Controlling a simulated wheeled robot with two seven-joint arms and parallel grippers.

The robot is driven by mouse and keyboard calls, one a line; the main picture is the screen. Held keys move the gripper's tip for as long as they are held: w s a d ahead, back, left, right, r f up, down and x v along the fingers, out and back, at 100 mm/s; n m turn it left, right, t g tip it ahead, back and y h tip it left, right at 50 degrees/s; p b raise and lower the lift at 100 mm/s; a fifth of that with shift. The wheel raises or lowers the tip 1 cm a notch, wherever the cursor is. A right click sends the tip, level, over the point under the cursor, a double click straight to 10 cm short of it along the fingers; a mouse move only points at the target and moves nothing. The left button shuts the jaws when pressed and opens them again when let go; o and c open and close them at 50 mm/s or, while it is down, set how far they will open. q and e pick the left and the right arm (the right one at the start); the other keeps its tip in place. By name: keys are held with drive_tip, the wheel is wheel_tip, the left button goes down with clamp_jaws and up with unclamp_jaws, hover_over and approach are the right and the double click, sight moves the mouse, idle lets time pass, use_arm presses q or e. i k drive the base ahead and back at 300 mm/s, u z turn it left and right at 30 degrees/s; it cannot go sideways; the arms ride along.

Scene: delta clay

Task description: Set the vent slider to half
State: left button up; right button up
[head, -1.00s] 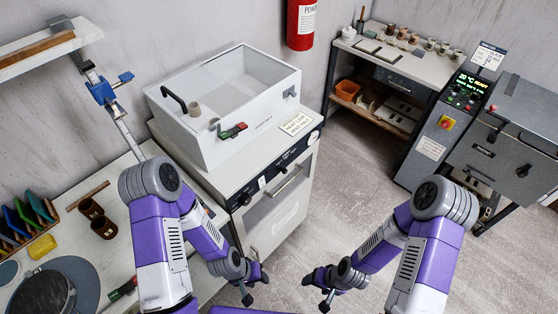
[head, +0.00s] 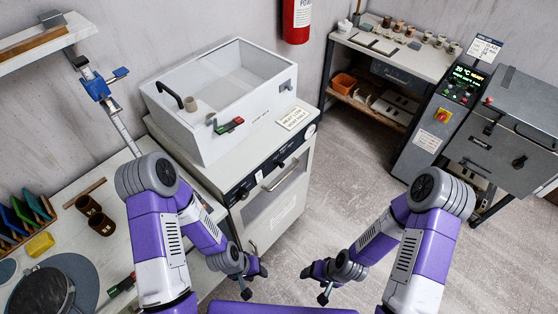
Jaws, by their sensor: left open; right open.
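The grey kiln (head: 470,165) with its lid stands at the far right of the head view, beside a control column (head: 428,140) with a lit green display. A small red-tipped part (head: 488,101) sits at the kiln's upper left edge, and a black knob (head: 519,161) is on its front. I cannot tell which part is the vent slider, or its setting. My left gripper (head: 256,281) is open and empty, low in front of the white oven cabinet. My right gripper (head: 314,284) is open and empty above the floor, well away from the kiln.
The white oven cabinet (head: 262,215) carries a clear-topped box (head: 205,135) on the left. A shelf table (head: 395,60) with cups stands at the back. A workbench (head: 75,225) with cups and a wheel is at the left. The floor (head: 345,190) between cabinet and kiln is open.

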sight(281, 165)
drive_tip(key=k, duration=0.65)
drive_tip(key=z, duration=0.5)
drive_tip(key=i, duration=1)
drive_tip(key=u, duration=0.55)
